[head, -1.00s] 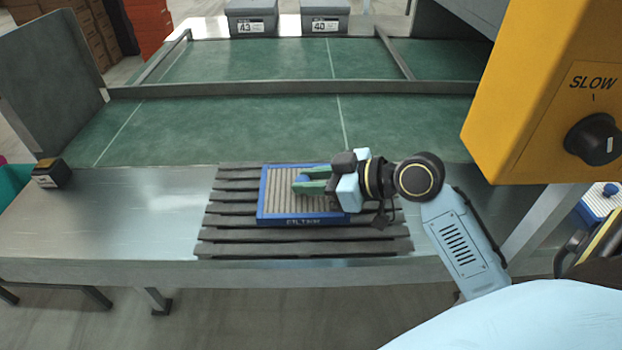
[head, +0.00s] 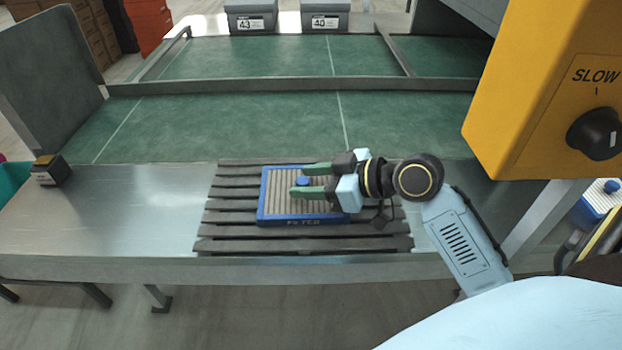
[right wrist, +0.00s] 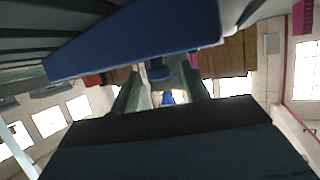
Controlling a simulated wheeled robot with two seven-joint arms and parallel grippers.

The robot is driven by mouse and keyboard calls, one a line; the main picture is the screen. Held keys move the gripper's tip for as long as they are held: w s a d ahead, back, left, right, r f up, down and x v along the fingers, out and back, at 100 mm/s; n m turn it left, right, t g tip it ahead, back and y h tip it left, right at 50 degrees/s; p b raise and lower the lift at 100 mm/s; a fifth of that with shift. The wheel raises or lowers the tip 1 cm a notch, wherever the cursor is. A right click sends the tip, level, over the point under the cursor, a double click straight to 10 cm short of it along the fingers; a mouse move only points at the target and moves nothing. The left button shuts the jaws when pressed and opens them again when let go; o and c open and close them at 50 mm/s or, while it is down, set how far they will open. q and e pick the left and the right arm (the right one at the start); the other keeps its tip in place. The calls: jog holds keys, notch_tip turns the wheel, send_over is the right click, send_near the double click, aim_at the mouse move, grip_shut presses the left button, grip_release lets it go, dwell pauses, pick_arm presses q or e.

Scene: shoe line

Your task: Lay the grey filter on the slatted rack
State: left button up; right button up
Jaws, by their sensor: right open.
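The grey filter (head: 283,209), with pale grey-beige pleats in a blue frame and a blue knob (head: 302,181) on top, lies flat on the dark slatted rack (head: 230,232). My right gripper (head: 306,180) is over the filter, coming in from the right. Its green fingers are open, one on each side of the knob with gaps between. The gripper and wrist hide the filter's right part. In the right wrist view, the blue frame (right wrist: 150,45) and knob (right wrist: 157,70) show near the open fingers (right wrist: 160,90). My left gripper is not in view.
A yellow box with a SLOW dial (head: 545,90) hangs close at the upper right. Another blue-framed filter with whiter pleats (head: 604,196) stands at the right edge. A small dark box (head: 50,172) sits on the left of the metal bench (head: 130,215), which is otherwise clear there.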

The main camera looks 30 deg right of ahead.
jog(key=shift+r, duration=0.4)
jog(key=p+v, duration=0.1)
jog(key=v, duration=0.5)
jog(key=shift+s+d+r+p, duration=0.1)
jog(key=shift+r+p, duration=0.05)
jog(key=shift+p, duration=0.25)
jog(key=shift+s+d+r, duration=0.25)
jog(key=shift+s+d, duration=0.1)
jog(key=shift+s, duration=0.1)
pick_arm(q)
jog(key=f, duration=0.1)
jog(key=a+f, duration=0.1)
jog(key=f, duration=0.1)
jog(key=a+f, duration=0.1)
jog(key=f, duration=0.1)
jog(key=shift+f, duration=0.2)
